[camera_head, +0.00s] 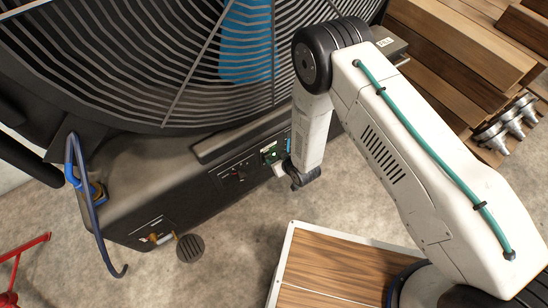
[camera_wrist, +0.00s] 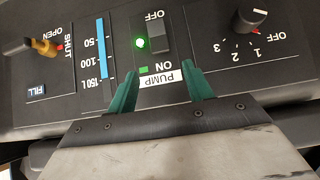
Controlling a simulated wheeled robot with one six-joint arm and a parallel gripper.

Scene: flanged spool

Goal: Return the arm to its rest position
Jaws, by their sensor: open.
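My gripper (camera_wrist: 158,75) is open, with its two green fingers apart and nothing between them. In the wrist view its fingertips are in front of the black control panel (camera_wrist: 75,107), near the pump switch (camera_wrist: 160,38) and its ON and PUMP labels. A green light (camera_wrist: 140,43) is lit beside the switch. I cannot tell whether a fingertip touches the panel. In the head view my arm reaches across from the right and bends down, with my gripper (camera_head: 272,157) at the front of the fan machine (camera_head: 205,190); its fingers are small and partly hidden there.
The large fan grille (camera_head: 150,60) rises just behind my arm. A blue hose (camera_head: 90,210) hangs at left. Wooden beams (camera_head: 460,50) and metal flanged parts (camera_head: 505,125) lie at right. Concrete floor in front is mostly clear.

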